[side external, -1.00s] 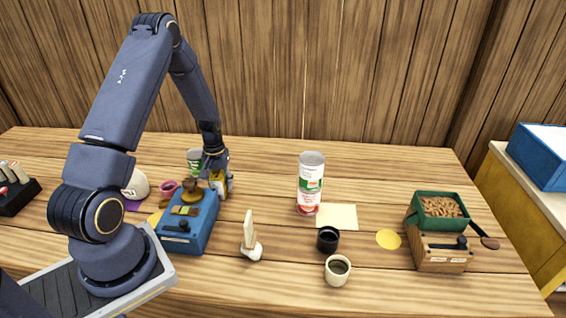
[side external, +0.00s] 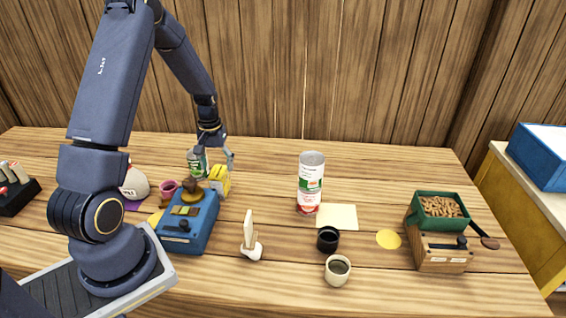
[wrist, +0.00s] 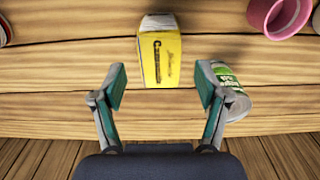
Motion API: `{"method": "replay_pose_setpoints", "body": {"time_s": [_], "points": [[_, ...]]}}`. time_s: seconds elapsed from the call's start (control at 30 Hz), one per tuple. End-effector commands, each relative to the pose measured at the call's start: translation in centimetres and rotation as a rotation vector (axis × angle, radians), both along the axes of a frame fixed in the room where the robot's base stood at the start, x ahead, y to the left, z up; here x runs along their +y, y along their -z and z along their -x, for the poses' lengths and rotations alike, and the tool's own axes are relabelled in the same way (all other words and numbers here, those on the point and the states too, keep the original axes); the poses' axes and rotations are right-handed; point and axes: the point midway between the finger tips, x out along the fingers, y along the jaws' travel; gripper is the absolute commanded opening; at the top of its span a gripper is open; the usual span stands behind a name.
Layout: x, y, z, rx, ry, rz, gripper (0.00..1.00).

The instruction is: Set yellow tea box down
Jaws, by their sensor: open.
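The yellow tea box (side external: 220,180) stands on the wooden table just behind and right of the blue scale, at the left half of the side view. In the wrist view the tea box (wrist: 160,56) lies ahead of and between the fingertips, apart from both. My gripper (wrist: 161,88) is open and empty. In the side view my gripper (side external: 214,158) is above and behind the box. The box's lower part is partly hidden by the scale.
A tall white can (side external: 311,183), black cup (side external: 328,239) and green tray (side external: 427,224) stand right. Bare table lies between the box and the tall can.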

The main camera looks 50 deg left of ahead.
Motion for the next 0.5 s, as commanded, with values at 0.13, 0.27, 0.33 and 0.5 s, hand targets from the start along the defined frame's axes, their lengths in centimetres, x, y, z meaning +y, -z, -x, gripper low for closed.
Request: {"method": "replay_pose_setpoints", "body": {"time_s": [0.13, 0.27, 0.33, 0.5], "points": [[0.0, -2.8, -0.1, -0.004, 0.001, -0.002, 0.74], [-0.1, -4.1, -0.1, -0.003, 0.002, -0.001, 0.74], [-0.5, -5.1, -0.2, -0.01, 0.015, -0.006, 0.74], [-5.1, -11.2, -1.0, -0.082, 0.141, -0.048, 0.74]]}}
